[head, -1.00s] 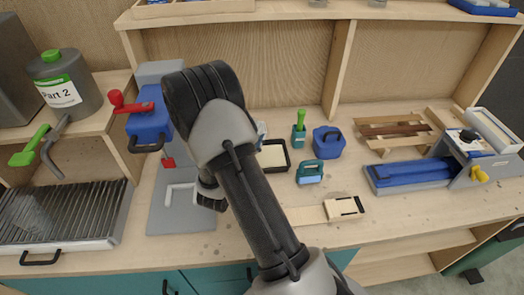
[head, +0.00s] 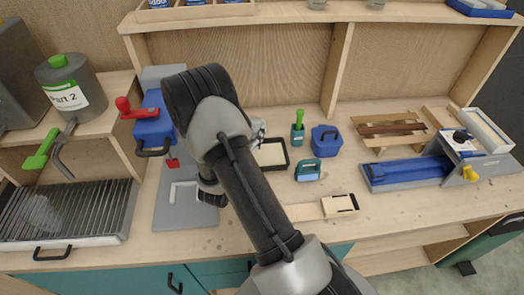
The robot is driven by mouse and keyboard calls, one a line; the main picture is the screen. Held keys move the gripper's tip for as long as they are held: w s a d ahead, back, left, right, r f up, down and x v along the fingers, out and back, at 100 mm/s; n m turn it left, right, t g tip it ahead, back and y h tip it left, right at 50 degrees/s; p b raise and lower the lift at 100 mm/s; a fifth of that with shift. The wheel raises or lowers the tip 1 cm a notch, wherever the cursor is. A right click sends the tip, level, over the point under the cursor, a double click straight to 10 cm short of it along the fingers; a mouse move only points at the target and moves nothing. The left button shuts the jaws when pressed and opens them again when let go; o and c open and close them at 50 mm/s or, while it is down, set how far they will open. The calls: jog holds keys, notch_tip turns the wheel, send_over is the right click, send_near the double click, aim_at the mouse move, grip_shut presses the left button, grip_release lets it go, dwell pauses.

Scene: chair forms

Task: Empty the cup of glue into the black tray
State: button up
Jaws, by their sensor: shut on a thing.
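The black tray (head: 287,163) lies on the workbench right of my arm's wrist, with a cream-coloured layer inside. Its left part is covered by my arm. My gripper (head: 258,131) shows only as a small grey piece behind the wrist, just past the tray's upper left corner. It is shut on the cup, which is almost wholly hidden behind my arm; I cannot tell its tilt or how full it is.
A grey Part 2 container (head: 68,90) stands on the left shelf above a metal grate (head: 75,215) with a pale blurred patch. A blue-and-grey press (head: 155,120) stands left of my arm.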

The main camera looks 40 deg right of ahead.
jog(key=shift+s+f+n, duration=0.1)
jog(key=shift+f+n, duration=0.1)
jog(key=shift+n, duration=0.9)
jog(key=shift+r, duration=0.1)
notch_tip(320, 180, up, 5)
jog(key=p, duration=0.3)
jog(key=shift+p, duration=0.35)
